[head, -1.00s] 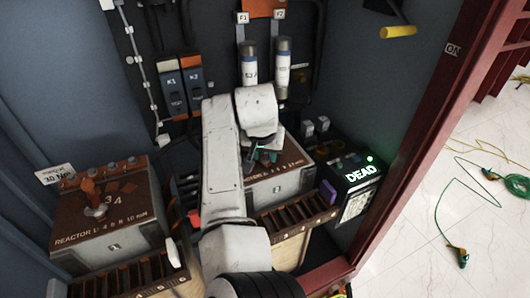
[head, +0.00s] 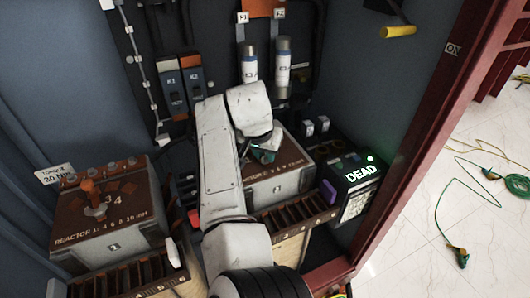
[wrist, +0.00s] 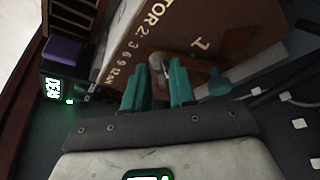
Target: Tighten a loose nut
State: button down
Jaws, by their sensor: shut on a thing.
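My gripper (wrist: 160,72) has two teal fingers over the top of the right reactor box (wrist: 230,25), which is brown and has white lettering. The fingers are shut on an orange-brown part (wrist: 161,62) at the reactor's top; its shape is mostly hidden between them. I cannot tell whether a nut is there. In the head view my gripper (head: 263,153) is partly covered by my white arm, above the right reactor (head: 280,188).
Slotted trays sit before the left reactor (head: 125,277) and right reactor (head: 296,217). A meter reading "DEAD" (head: 362,173) and a purple block (head: 328,191) are at right. Two white cylinders (head: 283,68) stand on the back wall. A red door frame (head: 420,130) bounds the right side.

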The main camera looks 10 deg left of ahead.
jog(key=m+h+b, duration=0.1)
jog(key=m, duration=0.1)
jog(key=shift+w+m, duration=0.1)
jog(key=shift+m, duration=0.2)
jog(key=m+b, duration=0.1)
jog(key=m+h+b, duration=0.1)
jog(key=shift+a+f+m+g+b, duration=0.15)
jog(key=shift+m+g+b, duration=0.2)
jog(key=shift+m+g, duration=0.05)
jog(key=m+b, duration=0.2)
jog(key=b, duration=0.1)
jog(key=shift+w+g+h, duration=0.1)
jog(key=shift+g+h, duration=0.2)
jog(key=shift+r+m+b, duration=0.25)
jog(key=shift+m+b, duration=0.45)
jog(key=shift+b, duration=0.1)
jog(key=c, duration=1.2)
grip_release()
jog(key=shift+c, duration=0.2)
jog(key=p+v, duration=0.1)
jog(key=v, duration=0.9)
jog(key=shift+a+r+p, duration=0.25)
jog(key=shift+r+p, duration=0.1)
